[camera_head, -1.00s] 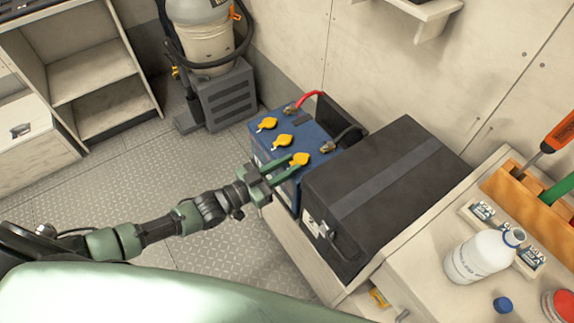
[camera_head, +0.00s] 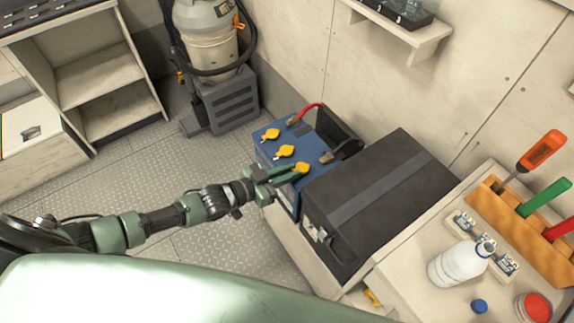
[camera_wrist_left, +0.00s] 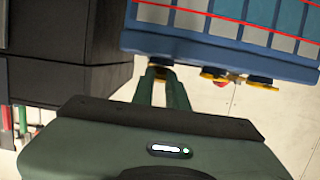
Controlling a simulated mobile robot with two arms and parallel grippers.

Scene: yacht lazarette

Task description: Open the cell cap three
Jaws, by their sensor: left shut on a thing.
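A blue battery (camera_head: 290,140) with three yellow caps on top stands by the wall. The far cap (camera_head: 271,134) and the middle cap (camera_head: 285,151) are free of any gripper. My left gripper (camera_head: 291,174) is shut on the near yellow cap (camera_head: 302,167), the one closest to the black box. In the left wrist view the fingers (camera_wrist_left: 161,86) meet at that cap (camera_wrist_left: 157,68), partly hidden, against the blue battery (camera_wrist_left: 220,52). Whether the cap has turned cannot be told. My right gripper is not in view.
The large black box (camera_head: 375,200) stands close beside the battery. Red and black cables (camera_head: 311,110) rise behind the caps. A counter at right holds a white bottle (camera_head: 457,263) and an orange tool rack (camera_head: 520,232). The floor at left is clear.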

